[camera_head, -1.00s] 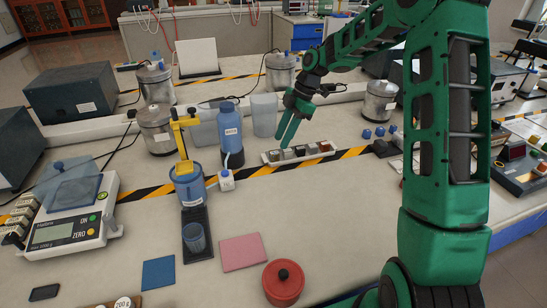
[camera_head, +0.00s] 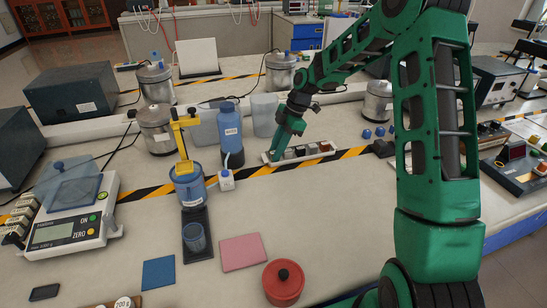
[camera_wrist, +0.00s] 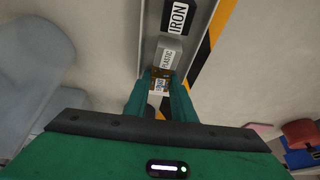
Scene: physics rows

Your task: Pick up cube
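A white tray (camera_head: 325,154) with a row of small labelled cubes lies on the bench. In the wrist view the cubes include one marked IRON (camera_wrist: 178,18) and a grey one marked PLASTIC (camera_wrist: 166,57). My gripper (camera_head: 275,157) is down at the tray's left end. In the wrist view its two green fingers (camera_wrist: 161,84) stand on either side of a yellowish-brown cube (camera_wrist: 160,74), whose label is too small to read. The cube fills the gap between the fingertips, but I cannot tell whether they press on it.
A blue bottle (camera_head: 230,137) and a small white bottle (camera_head: 226,180) stand left of the tray. A balance (camera_head: 68,232) is at the far left. A red lidded pot (camera_head: 283,284) and pink mat (camera_head: 243,252) are in front.

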